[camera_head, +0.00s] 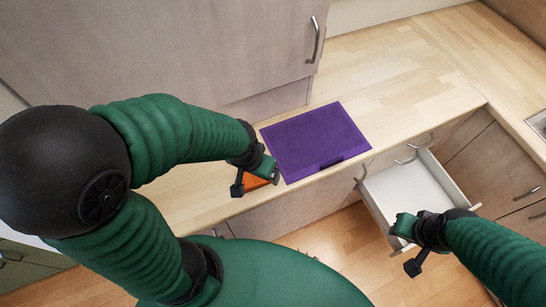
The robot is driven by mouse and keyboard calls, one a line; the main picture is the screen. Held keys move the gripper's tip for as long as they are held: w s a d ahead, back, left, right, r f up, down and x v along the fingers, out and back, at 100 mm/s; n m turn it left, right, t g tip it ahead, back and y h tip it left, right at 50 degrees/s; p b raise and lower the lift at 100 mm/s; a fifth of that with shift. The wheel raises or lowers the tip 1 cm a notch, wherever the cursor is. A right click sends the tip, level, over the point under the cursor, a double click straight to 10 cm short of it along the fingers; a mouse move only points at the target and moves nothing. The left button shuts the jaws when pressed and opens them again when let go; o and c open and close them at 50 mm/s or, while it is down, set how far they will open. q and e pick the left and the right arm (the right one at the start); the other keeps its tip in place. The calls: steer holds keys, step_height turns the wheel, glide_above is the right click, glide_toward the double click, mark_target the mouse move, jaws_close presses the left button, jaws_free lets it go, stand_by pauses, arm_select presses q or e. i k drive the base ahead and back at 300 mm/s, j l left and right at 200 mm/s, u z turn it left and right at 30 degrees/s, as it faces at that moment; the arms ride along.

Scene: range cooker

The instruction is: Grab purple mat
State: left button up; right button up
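The purple mat (316,138) lies flat on the wooden counter at the centre of the view, with a dark strip at its front edge. My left gripper (258,183) is just left of the mat's front left corner. An orange piece (252,181) shows between or beneath its fingers, partly hidden by them. I cannot tell whether the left gripper holds it. My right gripper (405,248) is at the front of an open drawer, right of and below the mat. Its two fingers are apart and I see nothing between them.
The white-lined drawer (405,192) stands open below the counter at right. The wooden counter (400,70) is clear behind and right of the mat. A wall cabinet (200,45) with a metal handle hangs at upper left. A sink edge (538,124) shows at far right.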

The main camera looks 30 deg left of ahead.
mark_target(303, 146)
steer(key=l+u, duration=0.1)
steer(key=u, duration=0.3)
steer(key=l+u, duration=0.15)
steer(key=u, duration=0.2)
steer(key=l+u, duration=0.15)
steer(key=u, duration=0.25)
steer(key=l+u, duration=0.15)
steer(key=u, duration=0.2)
